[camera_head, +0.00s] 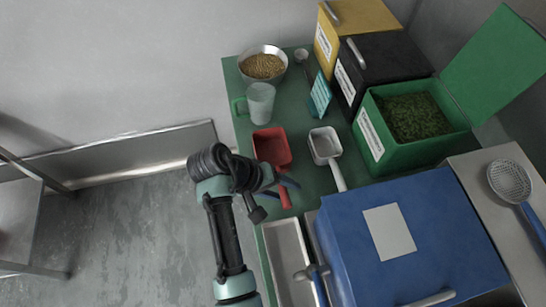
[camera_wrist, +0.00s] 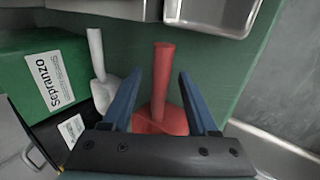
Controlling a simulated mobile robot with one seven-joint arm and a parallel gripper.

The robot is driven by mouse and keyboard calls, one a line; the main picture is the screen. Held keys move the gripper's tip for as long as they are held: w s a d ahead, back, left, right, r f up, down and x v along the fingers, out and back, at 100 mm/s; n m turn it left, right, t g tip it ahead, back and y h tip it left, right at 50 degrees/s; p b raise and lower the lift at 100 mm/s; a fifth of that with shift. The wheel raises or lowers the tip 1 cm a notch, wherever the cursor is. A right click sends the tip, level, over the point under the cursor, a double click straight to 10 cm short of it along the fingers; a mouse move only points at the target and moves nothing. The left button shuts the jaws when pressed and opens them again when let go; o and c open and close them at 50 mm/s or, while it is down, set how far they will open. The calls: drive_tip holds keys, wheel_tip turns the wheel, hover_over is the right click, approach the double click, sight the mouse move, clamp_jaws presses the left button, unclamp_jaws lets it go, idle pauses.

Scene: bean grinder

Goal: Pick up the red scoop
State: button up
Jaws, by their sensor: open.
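The red scoop (camera_head: 271,148) lies on the green counter (camera_head: 237,72), its handle pointing toward the front of the counter in the head view. In the wrist view the red scoop (camera_wrist: 162,82) shows between my fingers, with its handle upward in the picture and its bowl partly hidden behind the gripper body. My gripper (camera_head: 284,191) is open at the scoop's handle, one finger to each side in the wrist view (camera_wrist: 160,85). It holds nothing, and I cannot tell whether a finger touches the handle.
A white scoop (camera_head: 325,146) lies close to the right. A mug (camera_head: 260,101) and a grain bowl (camera_head: 263,63) stand behind. A green bin (camera_head: 378,128) and blue box (camera_head: 400,235) bound the right side. Metal trays (camera_head: 287,260) lie in front.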

drive_tip(key=shift+d+f, duration=0.1)
drive_tip(key=shift+f, duration=0.1)
clamp_jaws()
idle(0.4)
